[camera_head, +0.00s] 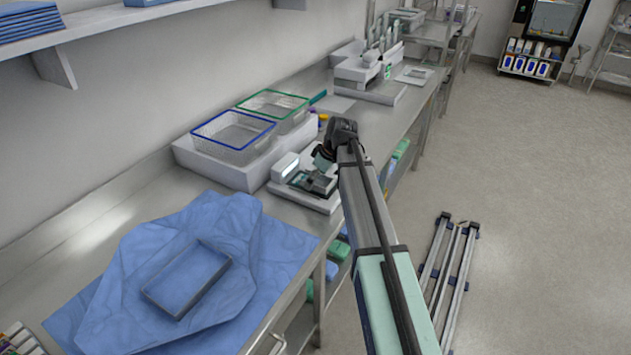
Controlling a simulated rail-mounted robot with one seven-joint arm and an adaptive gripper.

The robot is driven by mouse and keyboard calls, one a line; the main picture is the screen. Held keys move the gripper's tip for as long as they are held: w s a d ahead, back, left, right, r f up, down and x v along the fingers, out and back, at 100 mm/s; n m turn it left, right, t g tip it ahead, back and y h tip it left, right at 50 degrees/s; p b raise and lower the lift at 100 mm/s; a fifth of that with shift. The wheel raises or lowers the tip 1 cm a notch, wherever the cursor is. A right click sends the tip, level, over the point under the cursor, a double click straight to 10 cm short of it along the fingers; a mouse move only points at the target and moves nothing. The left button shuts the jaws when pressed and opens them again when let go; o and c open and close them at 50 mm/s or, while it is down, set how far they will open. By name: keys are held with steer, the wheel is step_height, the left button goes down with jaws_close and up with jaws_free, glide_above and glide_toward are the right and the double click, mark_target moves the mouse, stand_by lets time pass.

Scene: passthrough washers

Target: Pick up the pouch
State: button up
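My gripper (324,160) is at the end of my arm, over the front edge of the steel counter (292,202). It is dark and small in this view, and its fingers are too unclear to show whether they are open or shut. Just below and left of it is a white device (284,167) on a white base, with a flat grey-green item (318,184) on it. I cannot tell whether this item is the pouch, or whether the gripper touches it. No other thing in view can be clearly made out as a pouch.
A blue-rimmed wire basket (234,132) and a green-rimmed one (274,106) stand behind the device. A blue wrap (262,250) with a rectangular metal frame (190,278) covers the near counter. Another white machine (362,72) stands farther along. Rails (452,265) lie on the floor at right.

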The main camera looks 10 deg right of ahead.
steer(key=c, duration=0.9)
steer(key=shift+r, duration=0.15)
